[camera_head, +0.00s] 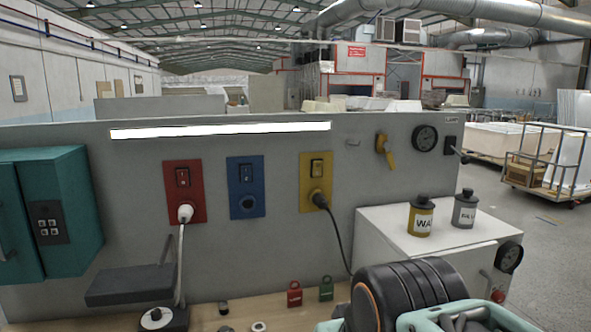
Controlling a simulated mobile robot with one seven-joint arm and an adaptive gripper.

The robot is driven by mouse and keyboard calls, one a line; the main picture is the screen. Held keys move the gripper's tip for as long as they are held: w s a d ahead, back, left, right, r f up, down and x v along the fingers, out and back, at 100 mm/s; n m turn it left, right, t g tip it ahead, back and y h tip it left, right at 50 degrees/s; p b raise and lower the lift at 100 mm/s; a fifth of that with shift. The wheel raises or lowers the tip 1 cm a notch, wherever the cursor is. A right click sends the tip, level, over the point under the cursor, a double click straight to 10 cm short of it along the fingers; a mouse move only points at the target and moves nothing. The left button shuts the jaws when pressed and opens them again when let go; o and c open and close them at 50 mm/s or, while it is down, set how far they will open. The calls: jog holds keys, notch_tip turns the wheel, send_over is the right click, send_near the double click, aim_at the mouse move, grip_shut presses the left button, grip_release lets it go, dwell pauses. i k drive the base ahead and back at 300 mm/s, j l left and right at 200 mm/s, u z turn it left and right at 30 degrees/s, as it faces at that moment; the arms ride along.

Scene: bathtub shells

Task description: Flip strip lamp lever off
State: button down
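The strip lamp (220,130) is a long white bar along the top of the grey panel, and it glows brightly. At the panel's right end is a dark switch plate (450,143) with a lever (460,155) sticking out toward the lower right. My arm's black and mint-green parts fill the bottom right, below and apart from the lever. My gripper's fingertips are not in view.
A white cabinet (375,235) below carries a yellow can (420,216) and a grey can (465,209). Red, blue and yellow socket plates line the panel.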

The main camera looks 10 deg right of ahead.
aim_at(464, 161)
jog(key=z, duration=1.3)
jog(key=i+l+u, duration=0.3)
jog(key=i+l, duration=0.15)
jog(key=l, duration=0.25)
jog(key=i+l+u, duration=0.15)
jog(key=l, duration=0.2)
jog(key=i+l+u, duration=0.15)
jog(key=l, duration=0.25)
jog(key=k+j, duration=0.15)
jog(key=i+l, duration=0.2)
